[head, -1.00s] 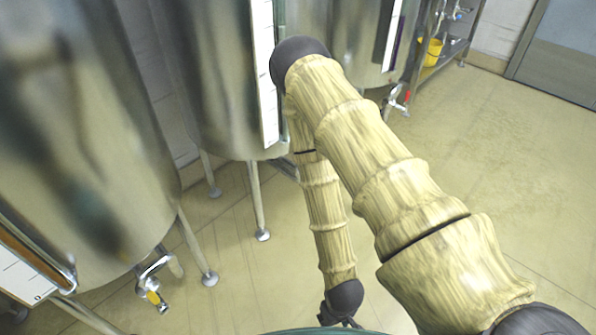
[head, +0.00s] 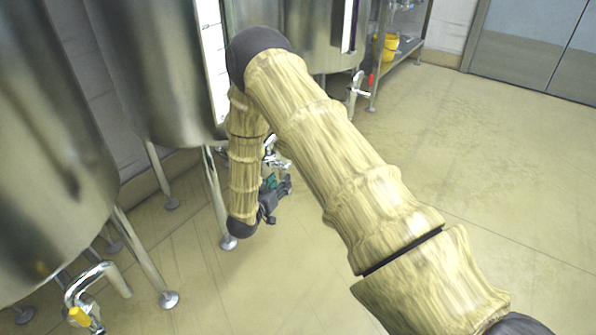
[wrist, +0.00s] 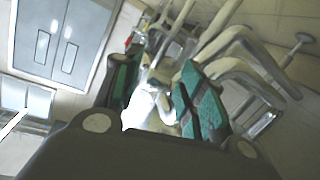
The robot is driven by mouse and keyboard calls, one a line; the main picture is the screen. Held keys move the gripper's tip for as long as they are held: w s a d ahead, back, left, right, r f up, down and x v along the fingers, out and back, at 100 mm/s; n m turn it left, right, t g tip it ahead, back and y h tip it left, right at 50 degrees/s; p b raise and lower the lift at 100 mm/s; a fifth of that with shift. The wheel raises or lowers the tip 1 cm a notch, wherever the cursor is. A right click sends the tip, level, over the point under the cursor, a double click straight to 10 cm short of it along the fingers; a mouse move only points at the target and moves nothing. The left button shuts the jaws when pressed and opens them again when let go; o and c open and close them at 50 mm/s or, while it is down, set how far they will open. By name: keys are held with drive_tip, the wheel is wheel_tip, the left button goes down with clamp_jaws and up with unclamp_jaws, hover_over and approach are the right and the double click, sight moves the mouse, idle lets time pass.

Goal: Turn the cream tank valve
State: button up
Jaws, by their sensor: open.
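The middle tank's metal outlet valve (head: 275,155) shows just right of my forearm in the head view. Its handle looks pale, but is too small to tell its colour surely there. My gripper (head: 279,187) is open, just below and near this valve. In the wrist view my gripper (wrist: 157,78) has its green-padded fingers apart, with a bright whitish part (wrist: 143,108) showing between them, probably the valve handle. Curved metal pipe (wrist: 245,62) passes behind the right finger. I cannot tell whether any finger touches the valve.
A valve with a yellow handle (head: 80,315) hangs under the nearest tank (head: 40,180). A red-handled valve (head: 357,88) is on the far tank. Metal tank legs (head: 217,200) stand near my gripper. A yellow bucket (head: 388,46) sits on a rack. The floor at right is clear.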

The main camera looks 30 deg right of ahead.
drive_tip(key=w+d+h+b, duration=0.1)
drive_tip(key=d+b, duration=0.1)
drive_tip(key=d, duration=0.1)
drive_tip(key=w+d+r+m+g+b, duration=0.1)
drive_tip(key=w+d+b, duration=0.1)
drive_tip(key=d, duration=0.1)
drive_tip(key=w+d+r+m+g+h+b, duration=0.1)
drive_tip(key=w+d+b, duration=0.1)
drive_tip(key=d, duration=0.2)
drive_tip(key=shift+w+h, duration=0.15)
drive_tip(key=shift+h, duration=0.15)
drive_tip(key=shift+b+x, duration=0.55)
drive_tip(key=shift+x, duration=0.4)
drive_tip(key=shift+r, duration=0.15)
clamp_jaws()
